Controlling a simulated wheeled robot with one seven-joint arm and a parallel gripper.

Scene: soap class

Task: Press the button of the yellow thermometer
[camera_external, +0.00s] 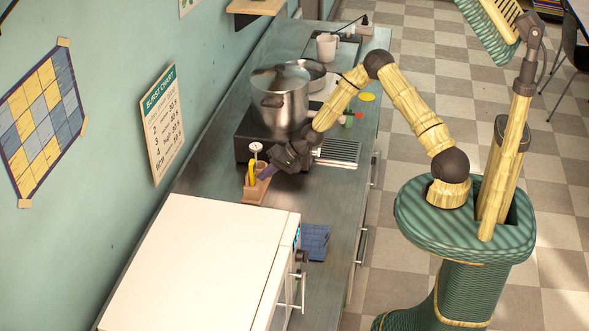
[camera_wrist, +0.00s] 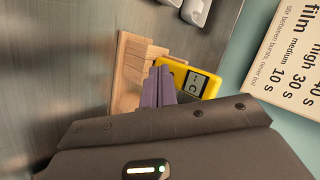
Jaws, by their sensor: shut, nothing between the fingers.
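The yellow thermometer (camera_external: 251,175) stands upright in a small wooden holder (camera_external: 255,193) on the counter. In the wrist view my gripper (camera_wrist: 161,82) overlaps the thermometer's face. I cannot tell whether they touch. The wooden holder (camera_wrist: 132,68) shows left of the fingers.
A white round-topped tool (camera_external: 256,148) stands behind the thermometer; a white object (camera_wrist: 196,10) shows at the wrist view's top. A steel pot (camera_external: 281,103) sits on a dark hob just beyond. A large white box-shaped appliance (camera_external: 190,265) is nearer, with a blue cloth (camera_external: 315,242) beside it.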

